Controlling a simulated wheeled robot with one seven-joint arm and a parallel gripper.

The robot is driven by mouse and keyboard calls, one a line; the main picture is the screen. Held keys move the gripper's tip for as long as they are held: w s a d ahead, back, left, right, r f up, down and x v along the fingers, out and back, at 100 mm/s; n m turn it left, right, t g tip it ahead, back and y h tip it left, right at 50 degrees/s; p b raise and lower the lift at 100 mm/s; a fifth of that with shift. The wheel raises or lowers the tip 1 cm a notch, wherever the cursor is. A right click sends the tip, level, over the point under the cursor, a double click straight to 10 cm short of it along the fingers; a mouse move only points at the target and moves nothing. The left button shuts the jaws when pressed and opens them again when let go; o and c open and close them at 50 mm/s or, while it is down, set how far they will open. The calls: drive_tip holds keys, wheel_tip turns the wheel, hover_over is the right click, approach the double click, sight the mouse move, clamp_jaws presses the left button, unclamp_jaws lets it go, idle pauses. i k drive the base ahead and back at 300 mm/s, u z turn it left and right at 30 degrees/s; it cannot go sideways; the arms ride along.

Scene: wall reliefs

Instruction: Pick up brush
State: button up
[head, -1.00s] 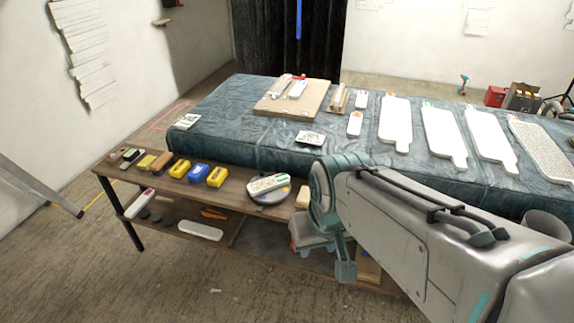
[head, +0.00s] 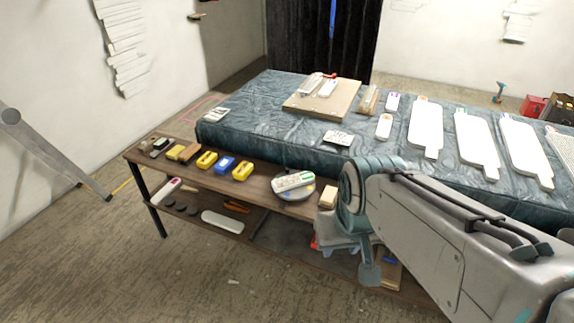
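I cannot pick out a brush for certain. A row of small blocks stands on the left of the wooden bench top (head: 262,190). Among them are a dark-topped block (head: 160,144), an olive-yellow block (head: 176,152) and a brown block (head: 190,153), any of which could be a brush. My gripper (head: 360,262) hangs low at the bench's front right, to the right of this row and well apart from it. One teal finger shows. My arm hides much of the gripper, so whether it is open or holds anything is unclear.
Yellow (head: 207,160) and blue (head: 224,166) blocks, a round grey dish (head: 296,195) and a cream block (head: 328,196) share the bench top. The lower shelf holds a white bar (head: 222,222). Behind is a blue-covered table (head: 270,110) with white boards.

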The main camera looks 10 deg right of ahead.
sight(194, 151)
drive_tip(key=u, duration=0.25)
drive_tip(key=i, duration=0.3)
drive_tip(key=u, duration=1.1)
drive_tip(key=i, duration=1.9)
drive_tip(key=z, duration=0.9)
drive_tip(key=i, duration=0.3)
drive_tip(key=z, duration=0.25)
